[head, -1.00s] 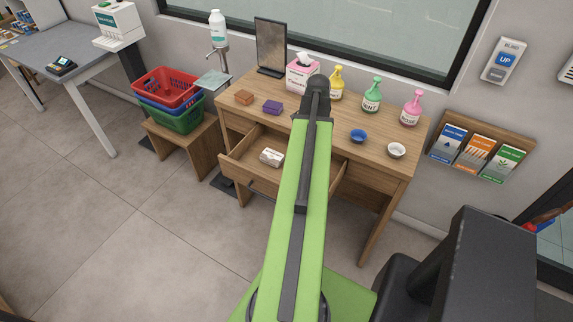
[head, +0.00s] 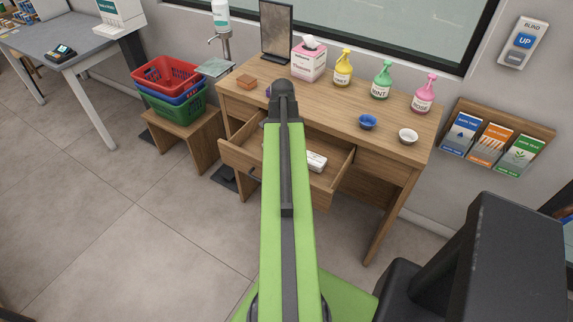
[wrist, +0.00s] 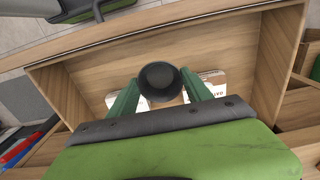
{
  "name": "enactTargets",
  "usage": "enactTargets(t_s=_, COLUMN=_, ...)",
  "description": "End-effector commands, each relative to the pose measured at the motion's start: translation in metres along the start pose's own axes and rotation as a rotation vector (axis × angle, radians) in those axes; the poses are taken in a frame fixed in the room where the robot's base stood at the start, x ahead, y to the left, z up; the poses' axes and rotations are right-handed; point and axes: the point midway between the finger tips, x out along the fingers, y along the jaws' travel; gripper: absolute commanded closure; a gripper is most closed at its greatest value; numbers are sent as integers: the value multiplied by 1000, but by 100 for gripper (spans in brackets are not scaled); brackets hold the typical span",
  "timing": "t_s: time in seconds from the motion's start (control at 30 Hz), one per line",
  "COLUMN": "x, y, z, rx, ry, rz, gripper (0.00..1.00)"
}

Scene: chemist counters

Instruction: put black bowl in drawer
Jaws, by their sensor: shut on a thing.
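The black bowl (wrist: 160,80) is between the two green fingers of my gripper (wrist: 158,92) in the wrist view, and the fingers are shut on it. The bowl is over the open drawer (wrist: 225,32). I cannot tell whether it touches the drawer floor. In the head view the drawer (head: 335,178) is pulled out from the wooden desk (head: 340,108). There my arm hides the gripper and the bowl.
A blue bowl (head: 367,122) and a white bowl (head: 408,136) stand on the desk top. Pump bottles (head: 381,80), a tissue box (head: 310,60) and an orange block (head: 247,82) are there too. Stacked baskets (head: 170,85) stand on a stool at the left.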

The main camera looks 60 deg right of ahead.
Motion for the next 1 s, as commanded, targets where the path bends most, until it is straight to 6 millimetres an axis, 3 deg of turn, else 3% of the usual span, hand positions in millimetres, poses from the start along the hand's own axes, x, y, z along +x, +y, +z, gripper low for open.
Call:
enactTargets(t_s=0.03, x=23, y=0, z=0, rx=0, ry=0, rz=0, gripper=82)
enactTargets(t_s=0.27, x=29, y=0, z=0, rx=1, ry=0, rz=0, gripper=82)
enactTargets(t_s=0.5, x=67, y=1, z=0, rx=2, ry=0, rz=0, gripper=82)
enactTargets(t_s=0.9, x=68, y=1, z=-1, rx=2, ry=0, rz=0, gripper=82)
enactTargets(t_s=0.93, x=67, y=1, z=-1, rx=2, ry=0, rz=0, gripper=38)
enactTargets(t_s=1.0, x=66, y=2, z=-1, rx=3, ry=0, rz=0, gripper=29)
